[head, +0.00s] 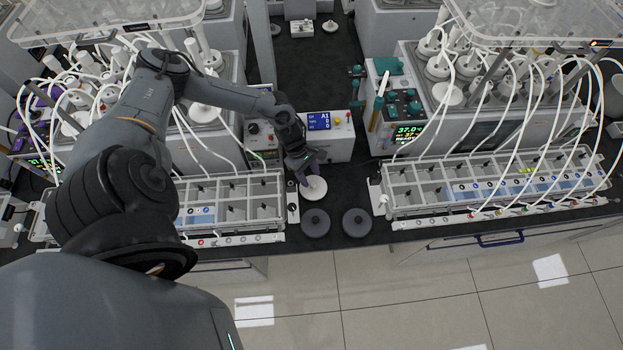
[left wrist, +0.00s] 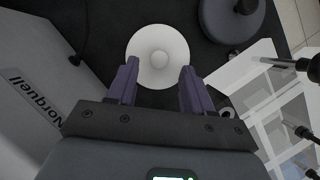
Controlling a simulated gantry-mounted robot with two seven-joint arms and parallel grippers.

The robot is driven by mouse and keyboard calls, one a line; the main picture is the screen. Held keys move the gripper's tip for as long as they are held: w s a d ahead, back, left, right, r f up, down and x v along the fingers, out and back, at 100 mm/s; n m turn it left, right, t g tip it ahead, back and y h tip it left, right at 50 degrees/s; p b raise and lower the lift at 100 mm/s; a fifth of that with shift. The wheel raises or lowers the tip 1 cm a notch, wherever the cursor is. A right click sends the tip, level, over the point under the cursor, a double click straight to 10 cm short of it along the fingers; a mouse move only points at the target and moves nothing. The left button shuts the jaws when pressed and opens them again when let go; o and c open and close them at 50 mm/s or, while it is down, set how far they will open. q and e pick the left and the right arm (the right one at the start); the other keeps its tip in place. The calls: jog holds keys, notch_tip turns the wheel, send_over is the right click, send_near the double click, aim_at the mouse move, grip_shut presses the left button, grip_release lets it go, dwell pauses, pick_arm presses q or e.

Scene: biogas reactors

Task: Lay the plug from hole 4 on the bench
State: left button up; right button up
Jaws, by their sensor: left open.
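A white round plug (head: 314,188) with a raised centre appears to lie flat on the dark bench top (head: 290,238) between the two water-bath stations. In the left wrist view the plug (left wrist: 158,57) lies just beyond and between my fingertips. My left gripper (head: 305,168) is open, pointing down over the plug; a gap shows on both sides, so it does not grip it. The fingers also show in the left wrist view (left wrist: 158,75). I cannot pick out hole 4 in these views. My right gripper is not in view.
Two dark grey round lids with knobs (head: 315,223) (head: 356,223) lie in front of the plug. A control box with a blue screen (head: 325,125) stands behind. Clear-framed racks with tubing (head: 232,195) (head: 490,182) flank the gap. Dark bench shows around the plug.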

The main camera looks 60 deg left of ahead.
pick_arm(q)
jog(key=v, duration=0.8)
jog(key=w+d+n+t, duration=0.3)
jog(key=d+n, duration=0.7)
jog(key=d, duration=0.5)
jog(key=w+d+n+t, duration=0.25)
jog(key=d+n, duration=0.65)
jog(key=d, duration=0.7)
jog(key=s+a+r+n+g+y, duration=0.2)
jog(key=s+n, duration=0.4)
jog(key=n, duration=0.8)
jog(key=s+a+r+n+g+y, duration=0.1)
jog(key=s+a+r+n, duration=0.2)
jog(key=n, duration=1.1)
jog(key=shift+s+a+g+y+b, duration=0.35)
jog(key=shift+s+a+y+b, duration=0.15)
jog(key=shift+s, duration=1)
